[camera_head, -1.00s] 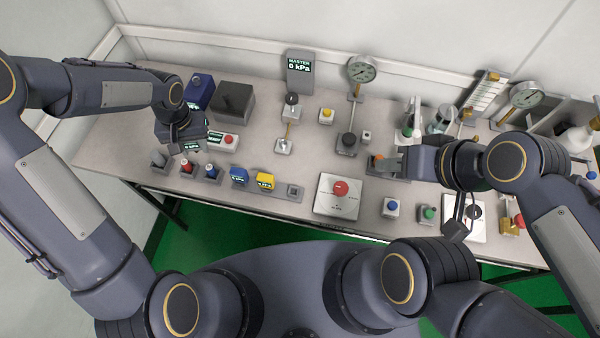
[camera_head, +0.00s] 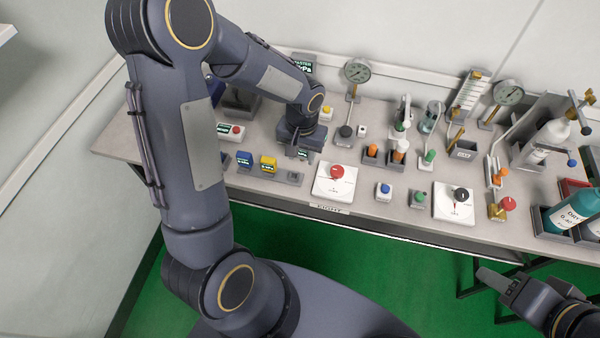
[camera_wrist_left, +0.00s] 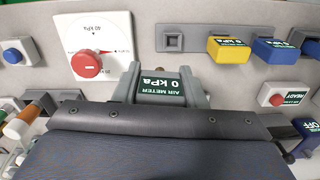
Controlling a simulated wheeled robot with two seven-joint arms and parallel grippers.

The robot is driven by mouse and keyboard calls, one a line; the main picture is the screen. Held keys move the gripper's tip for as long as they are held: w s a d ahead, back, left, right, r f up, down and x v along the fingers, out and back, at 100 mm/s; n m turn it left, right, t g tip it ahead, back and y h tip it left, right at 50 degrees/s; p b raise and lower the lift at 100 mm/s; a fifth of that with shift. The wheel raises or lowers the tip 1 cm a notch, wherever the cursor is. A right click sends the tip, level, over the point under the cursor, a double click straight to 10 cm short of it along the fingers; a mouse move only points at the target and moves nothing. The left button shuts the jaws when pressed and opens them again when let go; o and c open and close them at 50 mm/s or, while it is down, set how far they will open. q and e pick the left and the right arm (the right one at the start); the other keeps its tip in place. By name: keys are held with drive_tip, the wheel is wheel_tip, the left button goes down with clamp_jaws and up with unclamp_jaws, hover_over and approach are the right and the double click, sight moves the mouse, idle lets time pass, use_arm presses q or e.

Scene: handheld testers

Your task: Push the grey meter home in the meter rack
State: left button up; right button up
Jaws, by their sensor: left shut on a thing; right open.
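The grey meter (camera_wrist_left: 162,88), with a dark screen reading AIR METER 0 kPa, is between the fingers of my left gripper (camera_wrist_left: 160,92). In the head view my left gripper (camera_head: 303,153) is over the bench, just behind an empty grey socket plate (camera_head: 292,178). That plate also shows in the left wrist view (camera_wrist_left: 172,38), ahead of the meter and apart from it in the picture. The yellow meter (camera_head: 268,163) and blue meter (camera_head: 244,159) stand in line with the plate. My right gripper (camera_head: 497,297) is open and empty, off the bench's front edge.
The white dial panel with a red knob (camera_head: 334,183) lies right of the socket plate. Orange-capped items (camera_head: 384,153) stand in a rack further right. A white box with a red button (camera_head: 231,131) is behind the blue meter.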

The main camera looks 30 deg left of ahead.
use_arm(q)
drive_tip(key=shift+s+a+n, duration=0.5)
drive_tip(key=shift+s+a, duration=0.25)
drive_tip(key=shift+s, duration=0.1)
drive_tip(key=shift+s, duration=0.1)
drive_tip(key=b, duration=0.4)
hover_over(293, 172)
drive_tip(key=s, duration=0.1)
drive_tip(key=shift+s+d+f, duration=0.1)
drive_tip(key=shift+d+f, duration=0.1)
drive_tip(key=shift+f, duration=0.95)
drive_tip(key=shift+d+f, duration=0.2)
drive_tip(key=shift+f, duration=0.9)
drive_tip(key=shift+f+b, duration=1.55)
drive_tip(key=shift+b, duration=0.15)
drive_tip(key=shift+r, duration=0.1)
drive_tip(key=o, duration=1.4)
drive_tip(key=shift+c, duration=0.2)
